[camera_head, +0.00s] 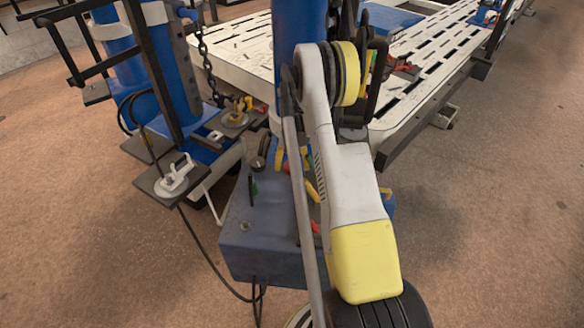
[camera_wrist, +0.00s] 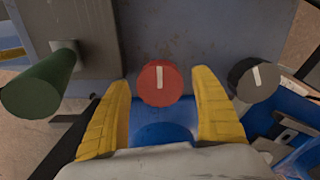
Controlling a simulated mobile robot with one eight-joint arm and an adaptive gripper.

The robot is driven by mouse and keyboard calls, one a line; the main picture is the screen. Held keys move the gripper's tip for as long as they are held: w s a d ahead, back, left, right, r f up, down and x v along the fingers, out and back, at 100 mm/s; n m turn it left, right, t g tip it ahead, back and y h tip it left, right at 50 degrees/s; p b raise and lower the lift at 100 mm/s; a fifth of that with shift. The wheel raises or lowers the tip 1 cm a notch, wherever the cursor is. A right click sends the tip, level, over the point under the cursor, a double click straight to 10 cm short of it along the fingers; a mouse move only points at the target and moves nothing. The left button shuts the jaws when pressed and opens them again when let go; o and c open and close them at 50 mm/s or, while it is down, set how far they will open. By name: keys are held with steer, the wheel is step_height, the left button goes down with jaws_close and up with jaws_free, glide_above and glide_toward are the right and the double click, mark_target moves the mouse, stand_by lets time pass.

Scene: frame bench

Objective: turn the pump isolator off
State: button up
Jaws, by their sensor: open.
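A round red knob (camera_wrist: 160,83) with a short white mark is on the grey-blue panel in the wrist view. The mark runs almost straight up and down in the picture. No label is readable, so I cannot tell by name whether this is the pump isolator. My gripper (camera_wrist: 162,78) is open, with one yellow finger on each side of the red knob. I cannot tell whether either finger touches it. In the head view my arm hides most of the panel around the gripper.
A dark grey knob (camera_wrist: 254,79) with a white mark sits right of the red one. A green cylindrical handle (camera_wrist: 40,83) stands out at the left. The head view shows the blue control box (camera_head: 262,236), a hanging chain (camera_head: 205,62) and a slotted white bench (camera_head: 425,68).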

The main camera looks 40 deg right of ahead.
steer(key=c, duration=1.2)
steer(key=shift+n, duration=0.4)
steer(key=n, duration=0.3)
steer(key=shift+n, duration=0.4)
steer(key=n, duration=0.4)
steer(key=shift+n, duration=0.3)
steer(key=n, duration=0.4)
steer(key=shift+n, duration=2.4)
